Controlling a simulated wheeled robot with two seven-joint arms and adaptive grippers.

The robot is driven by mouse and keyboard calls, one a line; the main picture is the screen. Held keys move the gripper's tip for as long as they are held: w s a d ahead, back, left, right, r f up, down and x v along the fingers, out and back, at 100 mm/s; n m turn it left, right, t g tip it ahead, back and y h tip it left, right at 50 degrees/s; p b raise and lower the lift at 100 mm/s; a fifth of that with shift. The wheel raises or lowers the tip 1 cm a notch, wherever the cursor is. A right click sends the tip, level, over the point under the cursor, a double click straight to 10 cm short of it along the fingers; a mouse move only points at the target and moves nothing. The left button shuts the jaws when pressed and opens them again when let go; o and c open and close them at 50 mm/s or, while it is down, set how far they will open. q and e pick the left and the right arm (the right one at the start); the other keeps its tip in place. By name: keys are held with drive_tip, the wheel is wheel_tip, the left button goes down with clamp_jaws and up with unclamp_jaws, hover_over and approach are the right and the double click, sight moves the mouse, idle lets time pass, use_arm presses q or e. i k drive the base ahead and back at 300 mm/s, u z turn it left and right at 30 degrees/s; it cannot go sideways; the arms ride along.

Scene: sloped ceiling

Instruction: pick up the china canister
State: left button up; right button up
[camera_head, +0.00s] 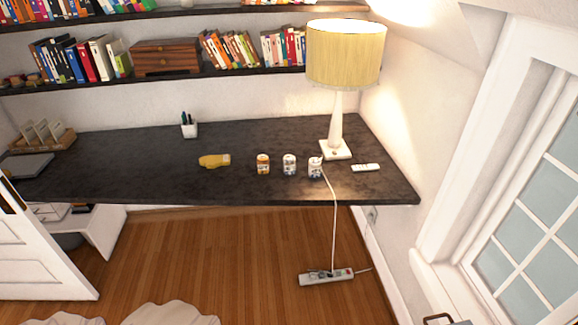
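Three small containers stand in a row near the front edge of the dark desk (110,160). The right one, a white canister with dark blue markings (315,168), looks most like the china canister, though it is too small to be sure. A white and grey container (289,164) stands to its left. An orange and white jar (263,164) is at the left of the row. All three look upright and apart. Neither of my grippers shows in the head view.
A lamp (345,55) stands close behind the white canister, and a remote (366,167) lies right of it. A yellow object (214,160) and a pen cup (189,126) are further left. A power strip (326,276) lies on the wooden floor, with a cord hanging from the desk.

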sight(314, 167)
drive_tip(key=u, duration=0.7)
drive_tip(key=i, duration=0.9)
drive_tip(key=u, duration=0.65)
drive_tip(key=i, duration=0.9)
drive_tip(key=z, duration=0.9)
drive_tip(key=i, duration=0.8)
drive_tip(key=z, duration=0.75)
